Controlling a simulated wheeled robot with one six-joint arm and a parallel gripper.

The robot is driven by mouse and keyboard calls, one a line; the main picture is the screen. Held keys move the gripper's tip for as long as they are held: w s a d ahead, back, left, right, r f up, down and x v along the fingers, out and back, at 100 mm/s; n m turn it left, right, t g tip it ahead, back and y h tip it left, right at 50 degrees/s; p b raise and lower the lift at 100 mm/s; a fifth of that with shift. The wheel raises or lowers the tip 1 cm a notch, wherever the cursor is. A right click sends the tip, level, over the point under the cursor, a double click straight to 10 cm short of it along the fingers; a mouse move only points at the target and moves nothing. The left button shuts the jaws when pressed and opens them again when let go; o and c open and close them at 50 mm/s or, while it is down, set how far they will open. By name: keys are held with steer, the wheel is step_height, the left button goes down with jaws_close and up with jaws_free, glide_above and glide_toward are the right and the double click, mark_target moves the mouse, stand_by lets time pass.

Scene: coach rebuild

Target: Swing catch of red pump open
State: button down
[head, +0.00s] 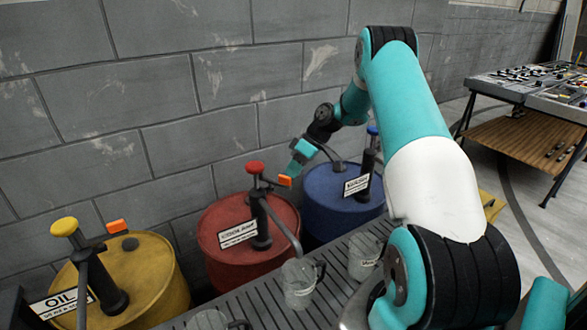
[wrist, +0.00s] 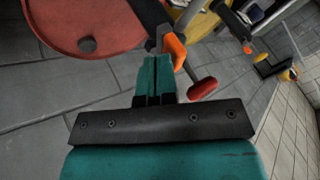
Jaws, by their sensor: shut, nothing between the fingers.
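The red pump (head: 259,215) stands upright on the red drum (head: 222,219), which is labelled coolant. Its red knob (head: 255,167) is on top, and its orange catch (head: 285,180) sticks out to the right below the knob. My gripper (head: 291,175) is shut and empty right by the catch. In the wrist view the closed fingertips (wrist: 154,62) are just left of the orange catch (wrist: 175,50), with the red knob (wrist: 202,88) to the right. I cannot tell whether the fingers touch the catch.
A yellow oil drum (head: 160,278) with its own pump stands at the left, and a blue drum (head: 325,195) at the right. Glass jugs (head: 299,285) stand on the slatted bench (head: 262,302) in front. A grey block wall (head: 150,100) is close behind.

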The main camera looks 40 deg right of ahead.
stand_by(0.3)
steer(key=shift+s+a+m+t+b, duration=0.4)
steer(key=shift+s+a+m+b, duration=0.15)
steer(key=shift+a+m+b, duration=0.2)
